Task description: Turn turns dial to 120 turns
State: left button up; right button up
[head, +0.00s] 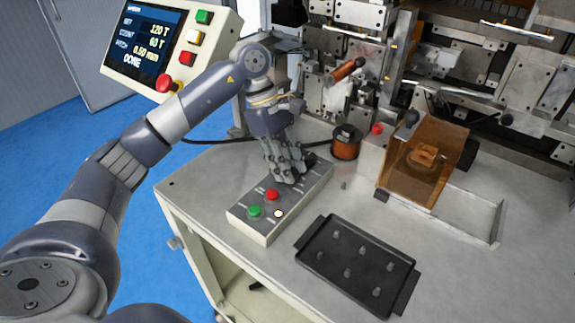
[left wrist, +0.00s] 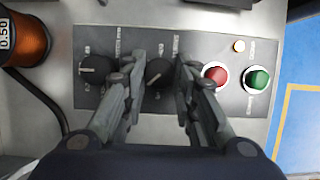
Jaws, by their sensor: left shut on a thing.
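The control box (head: 248,222) lies on the bench with a red and a green button at its near end. My left gripper (head: 285,172) reaches down onto its far part. In the left wrist view my left gripper (left wrist: 158,85) is shut on a black dial (left wrist: 158,73), one finger on each side. A second black dial (left wrist: 95,70) sits beside it, outside the fingers. The dial labels are too small to read. The screen (head: 150,42) shows SET 120 T, a COUNT line, PITCH 0.50 mm and DONE. My right gripper is not in view.
The red button (left wrist: 215,75), green button (left wrist: 257,79) and a small lit lamp (left wrist: 239,46) are near the fingers. A copper wire spool (head: 346,143), a winder with an amber cover (head: 415,172) and a black tray (head: 350,285) stand to the right.

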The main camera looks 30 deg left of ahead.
pick_arm(q)
jog(key=o, duration=1.1)
jog(key=v, duration=1.2)
jog(key=shift+d, duration=0.1)
